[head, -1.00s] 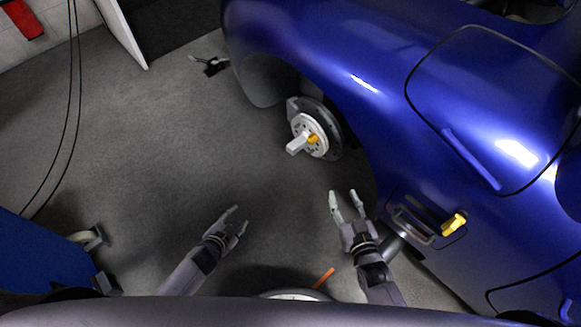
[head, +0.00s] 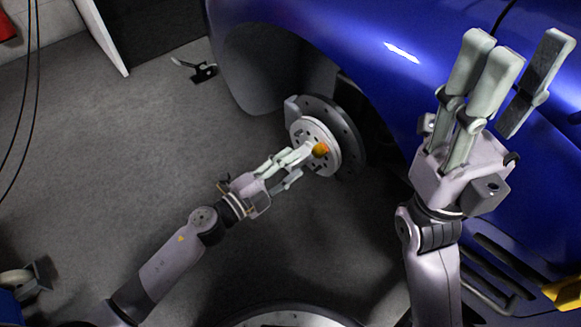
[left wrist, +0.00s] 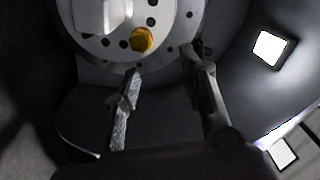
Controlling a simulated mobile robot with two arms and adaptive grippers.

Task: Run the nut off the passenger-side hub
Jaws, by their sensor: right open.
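The hub (head: 330,130) is a pale disc in front of a grey brake disc, in the wheel arch of the blue car. A yellow-orange nut (head: 320,149) sits on the hub face; it also shows in the left wrist view (left wrist: 142,40). A white block (left wrist: 100,14) projects from the hub beside the nut. My left gripper (head: 301,162) is close in front of the hub. In the left wrist view its fingers (left wrist: 166,66) are apart and empty, with the nut beyond the tips. My right gripper (head: 520,70) is open and empty, raised in front of the car body.
The blue car body (head: 350,40) fills the upper right. A yellow object (head: 565,292) is at the lower right edge. A small dark stand (head: 203,72) is on the floor at the upper left.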

